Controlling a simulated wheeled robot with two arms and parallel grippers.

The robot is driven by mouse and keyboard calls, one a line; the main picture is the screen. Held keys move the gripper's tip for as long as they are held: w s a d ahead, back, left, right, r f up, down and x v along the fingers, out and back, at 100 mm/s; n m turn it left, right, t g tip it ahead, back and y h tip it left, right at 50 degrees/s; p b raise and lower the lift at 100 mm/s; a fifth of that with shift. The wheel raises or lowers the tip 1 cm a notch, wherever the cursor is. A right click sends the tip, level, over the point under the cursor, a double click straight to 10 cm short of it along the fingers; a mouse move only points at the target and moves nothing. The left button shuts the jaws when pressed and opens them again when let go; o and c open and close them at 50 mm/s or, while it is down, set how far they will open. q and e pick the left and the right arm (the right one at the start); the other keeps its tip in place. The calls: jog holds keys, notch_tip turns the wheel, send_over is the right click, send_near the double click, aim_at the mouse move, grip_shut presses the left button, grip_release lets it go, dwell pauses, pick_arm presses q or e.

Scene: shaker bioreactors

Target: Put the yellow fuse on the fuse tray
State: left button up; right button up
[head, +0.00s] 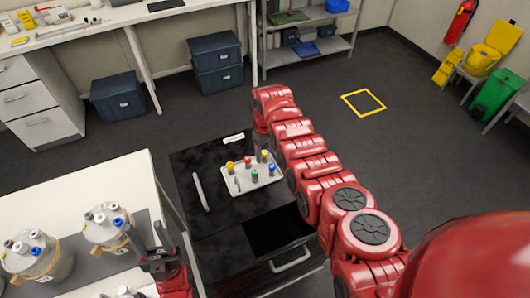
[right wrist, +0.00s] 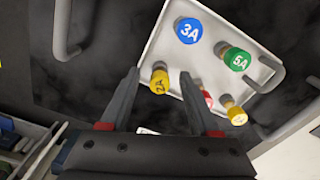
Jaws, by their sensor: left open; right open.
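The white fuse tray (head: 239,188) lies on a black cabinet top in the head view and also shows in the right wrist view (right wrist: 179,53). A yellow fuse (head: 264,154) stands at its far right part. In the right wrist view this yellow fuse (right wrist: 159,81) shows between the open fingers of my right gripper (right wrist: 159,73), nearer the left finger. Contact cannot be told. A second yellow fuse (head: 230,166) is at the tray's left end. My left gripper (head: 156,258) is open, beside the left bench, away from the tray.
Red (head: 247,161), blue (head: 272,168) and green (head: 255,174) fuses stand close by on the tray. A handle (head: 200,192) rises left of it. The bench holds lidded vessels (head: 108,226). An open drawer (head: 280,235) is in front.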

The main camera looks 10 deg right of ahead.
notch_tip(320, 180, up, 9)
jog(key=p, duration=0.4)
jog(key=shift+p, duration=0.4)
notch_tip(320, 180, up, 8)
send_over(265, 153)
jog(key=shift+f, duration=0.2)
